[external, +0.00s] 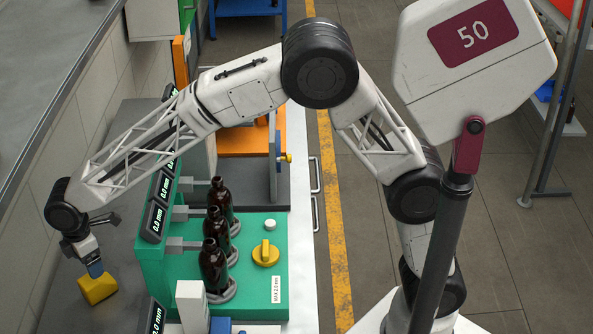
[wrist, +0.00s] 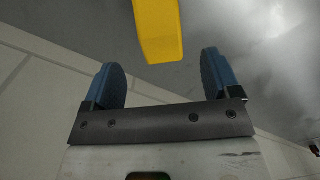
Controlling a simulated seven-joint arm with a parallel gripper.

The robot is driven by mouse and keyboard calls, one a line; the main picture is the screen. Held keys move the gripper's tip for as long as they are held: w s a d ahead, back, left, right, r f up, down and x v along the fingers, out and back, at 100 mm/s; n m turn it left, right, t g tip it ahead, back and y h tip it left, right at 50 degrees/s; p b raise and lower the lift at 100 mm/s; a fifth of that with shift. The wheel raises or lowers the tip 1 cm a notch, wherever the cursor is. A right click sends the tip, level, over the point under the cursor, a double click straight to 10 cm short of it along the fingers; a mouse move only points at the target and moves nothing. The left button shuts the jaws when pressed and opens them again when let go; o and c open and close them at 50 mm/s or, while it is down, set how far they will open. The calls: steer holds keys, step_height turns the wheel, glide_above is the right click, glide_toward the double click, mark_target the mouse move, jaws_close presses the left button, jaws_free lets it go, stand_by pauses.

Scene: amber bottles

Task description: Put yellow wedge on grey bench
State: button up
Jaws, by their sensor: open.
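The yellow wedge (external: 97,289) is at the lower left of the external view, on the dark grey bench surface (external: 118,313) to the left of the green fixture. My gripper (external: 95,269) points down just above the wedge, with a blue finger close to its top. In the wrist view the wedge (wrist: 157,32) appears at the top centre, beyond the fingertips. My gripper (wrist: 160,75) is open there, its two blue fingers wide apart with nothing between them. I cannot tell whether a finger touches the wedge.
Several amber bottles (external: 214,268) stand in a row on the green fixture (external: 262,220), which also has a yellow knob (external: 265,253). Gauges (external: 153,221) line its left edge. A tiled wall (external: 85,110) rises along the left. Grey surface around the wedge is clear.

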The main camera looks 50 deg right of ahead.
steer(key=shift+r, duration=1.25)
steer(key=d+r+m+t, duration=0.1)
steer(key=d+r, duration=0.5)
steer(key=d, duration=0.3)
steer(key=w+d+r+m+t, duration=0.1)
steer(key=d+r+m, duration=0.1)
steer(key=d+r, duration=0.4)
steer(key=d+r+m+t+y, duration=0.1)
steer(key=d+r, duration=0.6)
steer(key=d, duration=0.6)
steer(key=shift+w+d+r+m, duration=0.1)
steer(key=shift+w+d+m, duration=0.1)
steer(key=shift+d+m, duration=0.1)
steer(key=s+d+f+m, duration=0.2)
steer(key=s+d+m, duration=0.1)
steer(key=s+d, duration=0.5)
steer(key=s+d+f+m+h, duration=0.15)
steer(key=s+d+m, duration=0.35)
steer(key=d, duration=0.5)
steer(key=s+d+f+m+y, duration=0.1)
steer(key=s+d+f+m, duration=0.1)
steer(key=s+d, duration=0.65)
steer(key=s+d+f+m, duration=0.3)
steer(key=s+d+f, duration=0.2)
steer(key=s, duration=0.3)
steer(key=shift+s+d+m, duration=0.25)
steer(key=shift+d+m, duration=0.05)
steer(key=shift+d, duration=0.15)
